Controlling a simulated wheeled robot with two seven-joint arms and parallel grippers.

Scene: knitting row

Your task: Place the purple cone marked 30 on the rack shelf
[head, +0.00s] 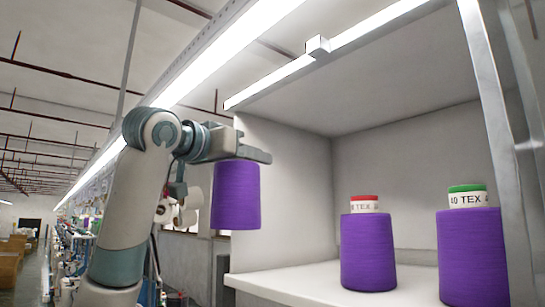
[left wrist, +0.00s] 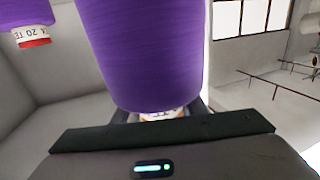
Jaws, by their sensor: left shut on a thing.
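My left gripper (head: 243,155) is shut on a purple cone (head: 236,197). The cone hangs upright below the jaws, in the air just outside the left wall of the shelf bay, above the shelf board's level. In the left wrist view the held cone (left wrist: 150,55) fills the middle above the gripper body. Only a sliver of its white and orange tip shows at the jaws, so its number cannot be read. The rack shelf (head: 300,283) is a pale board with bare room at its left. My right gripper is not in view.
A red-topped purple cone (head: 368,250) stands on the shelf; its label reads 20 TEX across both views. A green-topped cone marked 40 TEX (head: 472,255) stands to its right. The bay's left side wall (head: 285,190) and a metal post (head: 492,120) bound the space.

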